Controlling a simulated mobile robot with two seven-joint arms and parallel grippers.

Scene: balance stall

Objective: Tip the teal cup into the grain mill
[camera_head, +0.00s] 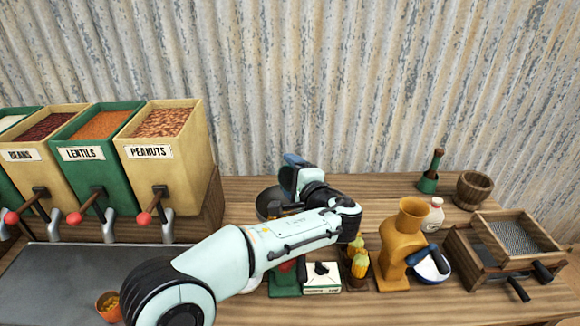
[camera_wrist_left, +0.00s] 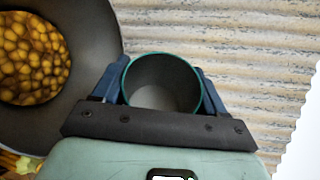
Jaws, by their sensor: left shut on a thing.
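The teal cup (camera_wrist_left: 162,85) sits between the blue fingers of my left gripper (camera_wrist_left: 160,88) in the left wrist view. Its rim is teal, and its grey inside looks empty. In the head view my left gripper (camera_head: 296,170) is over the back of the counter, partly behind its own wrist; I cannot make out the cup there. An ochre body with a flared funnel top (camera_head: 403,240), which looks like the grain mill, stands to the right, apart from the gripper. My right gripper is not in view.
A dark round pan (camera_wrist_left: 88,40) holding yellow round grains is beside the cup. Dispensers stand left, including peanuts (camera_head: 180,155). A blue-white bowl (camera_head: 436,271), white bottle (camera_head: 433,217), wooden sieve box (camera_head: 470,250) and wooden bowl (camera_head: 473,190) are at right. My arm hides the counter's middle.

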